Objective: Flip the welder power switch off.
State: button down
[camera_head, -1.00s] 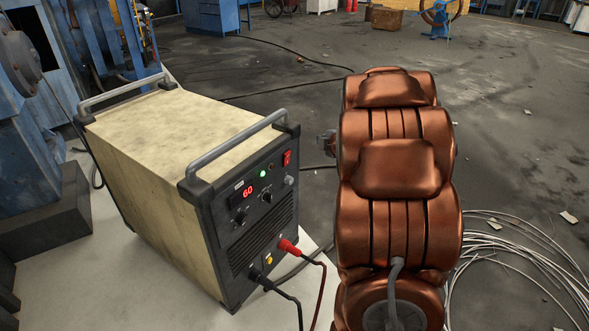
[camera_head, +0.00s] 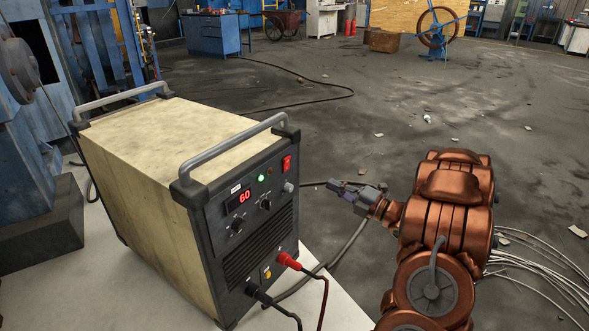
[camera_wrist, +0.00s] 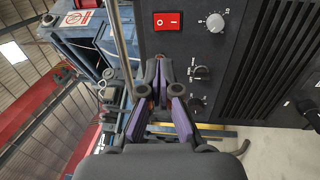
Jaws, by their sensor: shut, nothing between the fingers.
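The welder (camera_head: 165,140) is a cream box with a black front panel. Its red power switch (camera_head: 286,164) is at the panel's upper right, beside a lit green lamp (camera_head: 261,178) and a red display (camera_head: 243,197) reading 60. In the wrist view the red switch (camera_wrist: 168,21) shows large, with O and I marks, beyond the fingertips. My gripper (camera_head: 337,187) is shut and empty, to the right of the panel and apart from it. Its purple-padded fingers also show in the wrist view (camera_wrist: 161,68), below the switch in the picture. Nothing hides the switch.
Knobs (camera_wrist: 215,22) sit beside the switch. A grey handle bar (camera_head: 230,145) spans the welder's top front edge. Red and black cables (camera_head: 290,262) plug into the lower panel. Coiled wire (camera_head: 535,262) lies behind my arm at right. The floor right of the welder is mostly clear.

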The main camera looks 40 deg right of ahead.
aim_at(287, 162)
jog(key=shift+w, duration=0.1)
jog(key=shift+p+x, duration=0.3)
jog(key=shift+x, duration=6.65)
jog(key=shift+a, duration=0.15)
